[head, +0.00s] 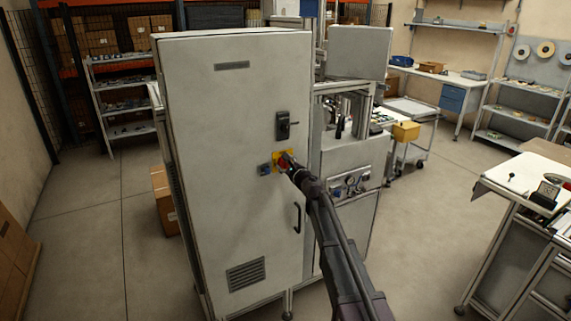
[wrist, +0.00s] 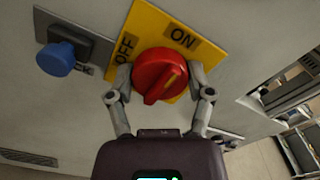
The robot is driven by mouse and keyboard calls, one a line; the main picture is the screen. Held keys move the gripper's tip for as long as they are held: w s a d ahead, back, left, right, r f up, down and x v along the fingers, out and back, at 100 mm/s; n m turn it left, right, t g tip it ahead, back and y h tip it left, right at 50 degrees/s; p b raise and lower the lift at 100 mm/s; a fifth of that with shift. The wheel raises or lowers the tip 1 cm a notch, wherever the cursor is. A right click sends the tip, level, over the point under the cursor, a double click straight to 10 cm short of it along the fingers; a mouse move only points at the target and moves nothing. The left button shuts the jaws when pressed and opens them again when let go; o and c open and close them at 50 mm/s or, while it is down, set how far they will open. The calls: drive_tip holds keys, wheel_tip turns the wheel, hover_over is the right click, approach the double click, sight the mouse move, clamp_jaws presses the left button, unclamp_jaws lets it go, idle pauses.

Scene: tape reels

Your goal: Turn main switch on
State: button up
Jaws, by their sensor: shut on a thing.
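The main switch is a red rotary knob (wrist: 158,75) on a yellow plate (wrist: 150,22) with the labels OFF and ON. In the wrist view its raised grip slants from lower left to upper right, with a light mark on its right part. I cannot tell for sure which label it points to. In the head view the yellow plate (head: 277,155) is on the front of a tall grey cabinet (head: 220,120). My gripper (wrist: 160,80) is shut on the knob, one finger on each side. In the head view my gripper (head: 287,162) partly hides the knob.
A blue button (wrist: 56,60) on a grey plate is left of the switch. A black door handle (head: 283,126) sits above it and a bar handle (head: 297,218) below right. A machine (head: 345,150) stands right of the cabinet. Open floor (head: 420,210) lies at the right.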

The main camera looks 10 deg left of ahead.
drive_tip(key=shift+w, duration=0.15)
drive_tip(key=o, duration=1.1)
drive_tip(key=shift+s+d, duration=0.1)
drive_tip(key=shift+s, duration=0.1)
drive_tip(key=v, duration=1.1)
drive_tip(key=shift+s+d, duration=0.25)
